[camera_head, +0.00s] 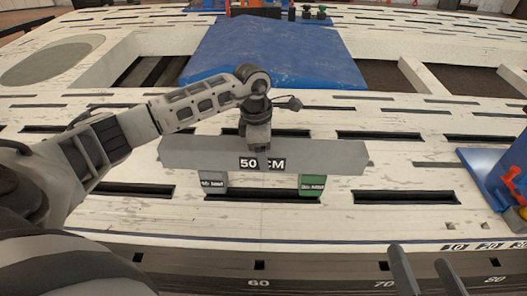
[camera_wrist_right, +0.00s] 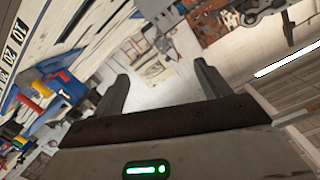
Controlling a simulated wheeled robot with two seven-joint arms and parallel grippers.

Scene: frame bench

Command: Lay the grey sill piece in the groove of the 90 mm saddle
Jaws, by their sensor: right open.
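The grey sill piece (camera_head: 320,156), a long bar marked "50 CM", lies level across the middle of the head view. My left gripper (camera_head: 257,146) is on it from above near its middle, with a finger overlapping the label. A grey saddle (camera_head: 213,181) shows below the bar's left part and a green saddle (camera_head: 311,185) below its right part. Their small labels are too blurred to read surely. The bar hides their tops, so I cannot tell whether it touches them. My right gripper (camera_head: 428,272) is open and empty at the lower right; its spread fingers also show in the right wrist view (camera_wrist_right: 163,85).
The white slotted bench top (camera_head: 420,210) is mostly clear around the bar. A blue sloped block (camera_head: 275,55) stands behind it. A blue fixture with an orange-red part (camera_head: 512,180) stands at the right edge. A numbered scale (camera_head: 320,283) runs along the front edge.

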